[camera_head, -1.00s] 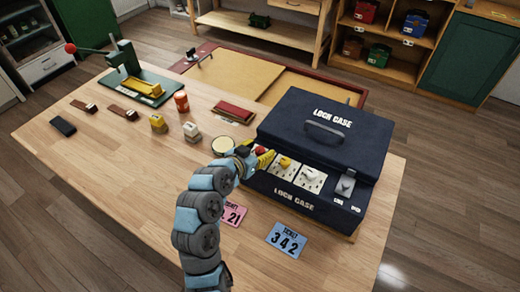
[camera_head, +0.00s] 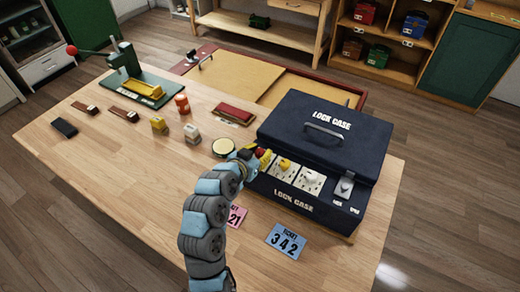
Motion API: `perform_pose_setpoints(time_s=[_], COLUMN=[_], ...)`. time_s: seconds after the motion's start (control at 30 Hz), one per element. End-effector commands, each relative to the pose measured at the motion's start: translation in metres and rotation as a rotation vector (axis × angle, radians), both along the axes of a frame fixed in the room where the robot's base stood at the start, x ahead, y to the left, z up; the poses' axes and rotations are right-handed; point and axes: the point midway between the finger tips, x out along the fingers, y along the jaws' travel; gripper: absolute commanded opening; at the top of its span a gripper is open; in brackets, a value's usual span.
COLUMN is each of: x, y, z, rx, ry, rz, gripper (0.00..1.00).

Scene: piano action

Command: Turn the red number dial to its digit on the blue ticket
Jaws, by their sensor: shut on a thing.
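The dark blue lock case (camera_head: 322,135) stands shut on the right part of the table. Its front slope carries a row of number dials. The red number dial (camera_head: 261,153) is leftmost and mostly hidden by my gripper. A yellow dial (camera_head: 284,164) and a white dial (camera_head: 310,179) sit to its right on white plates. My gripper (camera_head: 262,158) is at the red dial, shut on it. The digits around the red dial cannot be read. The blue ticket (camera_head: 286,241) lies flat in front of the case and reads 342.
A pink ticket (camera_head: 237,215), partly hidden by my arm, lies left of the blue one. A latch (camera_head: 345,186) is right of the dials. A round tin (camera_head: 223,147), stamps, an orange bottle (camera_head: 182,103) and a green press (camera_head: 126,62) stand left and behind.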

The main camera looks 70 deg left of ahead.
Motion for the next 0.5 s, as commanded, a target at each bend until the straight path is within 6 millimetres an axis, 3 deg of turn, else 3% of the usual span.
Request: perform_pose_setpoints(time_s=[0.5], x=[-0.0004], y=[-0.0010], z=[-0.0027], rx=[-0.001], ry=[0.005], rz=[0.133], gripper=[0.00])
